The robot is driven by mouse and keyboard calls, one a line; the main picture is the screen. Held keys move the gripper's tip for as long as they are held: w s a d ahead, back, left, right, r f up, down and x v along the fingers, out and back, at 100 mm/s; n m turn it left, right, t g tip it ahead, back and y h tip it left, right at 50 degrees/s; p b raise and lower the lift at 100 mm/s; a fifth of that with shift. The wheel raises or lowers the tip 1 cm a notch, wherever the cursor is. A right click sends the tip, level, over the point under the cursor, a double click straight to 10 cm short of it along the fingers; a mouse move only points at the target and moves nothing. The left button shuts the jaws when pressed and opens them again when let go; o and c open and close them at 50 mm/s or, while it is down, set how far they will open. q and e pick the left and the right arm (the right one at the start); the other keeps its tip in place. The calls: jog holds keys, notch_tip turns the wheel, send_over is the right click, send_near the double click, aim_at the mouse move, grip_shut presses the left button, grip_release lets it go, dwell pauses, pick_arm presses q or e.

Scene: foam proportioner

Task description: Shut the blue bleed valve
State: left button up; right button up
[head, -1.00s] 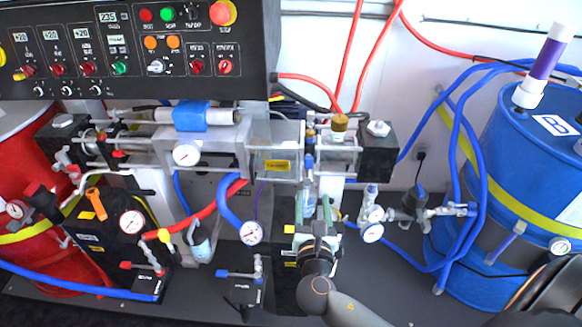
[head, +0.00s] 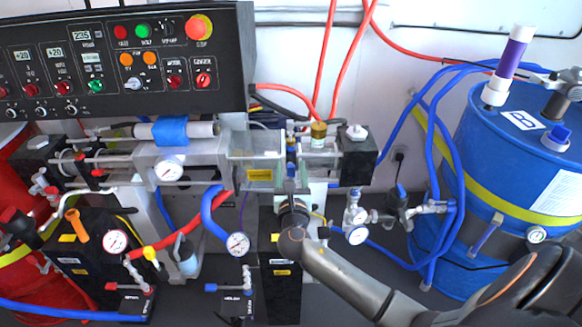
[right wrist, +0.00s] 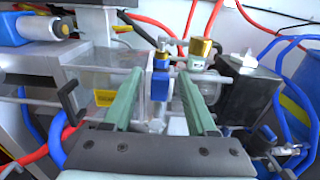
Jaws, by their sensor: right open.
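The blue bleed valve (right wrist: 160,86) is a small blue handle on a brass and metal fitting, in the middle of the right wrist view. In the head view it shows as a small blue part (head: 292,150) in front of the clear-sided block. My right gripper (right wrist: 161,78) is open, its two green fingers pointing forward. In the wrist view one finger lies to each side of the blue handle; I cannot tell whether either touches it. In the head view my right gripper (head: 292,181) is just below the valve, its fingers partly hidden by the wrist. My left gripper is not in view.
A brass cap (head: 319,130) and a black block (head: 357,160) stand just right of the valve. A yellow-labelled block (head: 258,171) is at its left. Gauges and blue hoses (head: 214,212) hang lower left. A blue drum (head: 520,190) stands at the right.

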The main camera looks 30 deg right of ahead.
jog(key=shift+w+d, duration=0.25)
jog(key=shift+w, duration=0.15)
grip_shut()
dwell(1.3)
